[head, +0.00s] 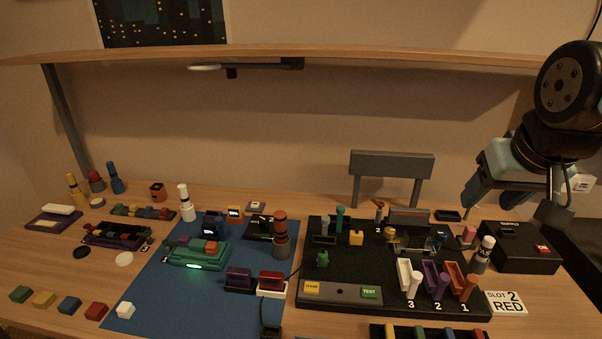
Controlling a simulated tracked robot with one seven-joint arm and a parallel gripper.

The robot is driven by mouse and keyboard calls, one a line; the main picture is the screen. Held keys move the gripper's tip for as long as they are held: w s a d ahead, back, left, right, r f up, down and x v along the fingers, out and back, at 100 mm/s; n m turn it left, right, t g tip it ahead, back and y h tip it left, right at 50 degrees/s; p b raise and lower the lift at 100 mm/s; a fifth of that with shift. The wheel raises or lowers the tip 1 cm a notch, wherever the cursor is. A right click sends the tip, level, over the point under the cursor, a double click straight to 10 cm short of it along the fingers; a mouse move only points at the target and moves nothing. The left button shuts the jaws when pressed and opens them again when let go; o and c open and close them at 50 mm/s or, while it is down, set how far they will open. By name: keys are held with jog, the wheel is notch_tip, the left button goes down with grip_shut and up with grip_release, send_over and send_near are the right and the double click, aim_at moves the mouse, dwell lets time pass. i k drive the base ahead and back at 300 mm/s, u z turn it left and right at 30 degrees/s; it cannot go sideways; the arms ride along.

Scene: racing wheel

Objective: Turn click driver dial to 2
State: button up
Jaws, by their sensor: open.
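Several upright driver-like cylinders stand on the table in the head view, and I cannot tell for sure which is the click driver. One with a brown-orange top and grey body (281,236) stands at the right edge of the blue mat. A black-and-white one (484,254) stands at the right of the black board. A white one (186,203) stands at the mat's back left. Dial markings are too small to read. My gripper (510,212) is open and empty, above the table's back right, apart from all of them.
The black board (330,223) holds bins numbered 3, 2, 1, pegs and a grey panel (342,293). A card (507,302) reads "SLOT 2 RED". A black box (518,248) stands at right. A shelf (300,53) spans above. The blue mat (190,300) has bare room in front.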

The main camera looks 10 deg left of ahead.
aim_at(263, 222)
jog(key=u, duration=1.4)
jog(key=k, duration=0.5)
jog(key=z, duration=0.15)
jog(key=i, duration=0.5)
jog(key=z, duration=0.15)
